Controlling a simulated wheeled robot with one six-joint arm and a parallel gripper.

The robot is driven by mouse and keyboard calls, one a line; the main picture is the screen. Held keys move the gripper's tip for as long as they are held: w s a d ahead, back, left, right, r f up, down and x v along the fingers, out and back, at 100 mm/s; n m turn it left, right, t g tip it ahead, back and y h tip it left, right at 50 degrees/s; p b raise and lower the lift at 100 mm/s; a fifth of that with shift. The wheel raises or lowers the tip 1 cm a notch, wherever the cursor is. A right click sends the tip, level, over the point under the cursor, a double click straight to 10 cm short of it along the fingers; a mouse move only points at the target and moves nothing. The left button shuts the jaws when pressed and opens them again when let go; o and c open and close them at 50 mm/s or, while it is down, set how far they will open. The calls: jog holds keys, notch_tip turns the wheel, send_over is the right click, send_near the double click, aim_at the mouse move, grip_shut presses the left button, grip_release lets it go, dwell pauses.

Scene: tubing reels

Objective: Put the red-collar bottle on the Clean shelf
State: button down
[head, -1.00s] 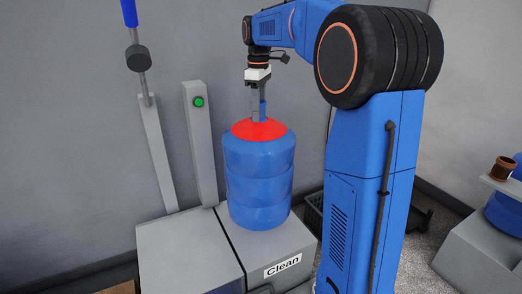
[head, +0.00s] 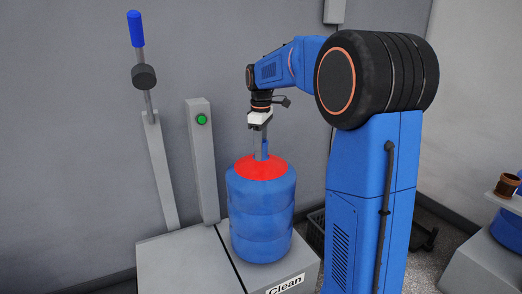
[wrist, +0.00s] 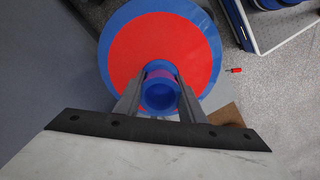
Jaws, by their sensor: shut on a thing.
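The red-collar bottle (head: 261,212) is a large blue ribbed jug with a red cone-shaped collar and a narrow blue neck. In the head view it is upright over the grey block labelled Clean (head: 296,262); it looks to be resting on it, though I cannot tell if the base touches. My gripper (head: 261,152) is above the bottle, shut on its neck. In the wrist view the two fingers (wrist: 160,97) close on either side of the blue neck, and the red collar (wrist: 158,40) fills the space beyond.
A grey block (head: 185,265) adjoins the Clean shelf on the left. Behind stand a post with a green button (head: 202,119) and a lever with a blue handle (head: 136,30). A dark crate (head: 316,229) is on the floor behind my arm. A brown cup-like thing (head: 507,185) is at right.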

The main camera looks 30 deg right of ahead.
jog(key=c, duration=1.2)
grip_release()
jog(key=shift+f, duration=0.1)
jog(key=shift+o, duration=0.2)
notch_tip(320, 180, up, 12)
jog(key=shift+r, duration=0.15)
jog(key=s+a+f+m+t, duration=0.1)
jog(key=s+a+f+m, duration=0.2)
jog(key=s, duration=0.6)
jog(key=s+a+f+m+t, duration=0.1)
jog(key=s+a+f, duration=0.3)
jog(key=s, duration=0.6)
jog(key=s+a+f+m+t, duration=0.2)
jog(key=s+f+m, duration=0.15)
jog(key=s, duration=0.55)
jog(key=s+f+m, duration=0.1)
jog(key=s+f, duration=0.7)
jog(key=f, duration=0.1)
jog(key=shift+s+a+f+t, duration=0.15)
jog(key=shift+a+f+t, duration=0.2)
jog(key=shift+a+t, duration=0.05)
jog(key=shift+m, duration=0.25)
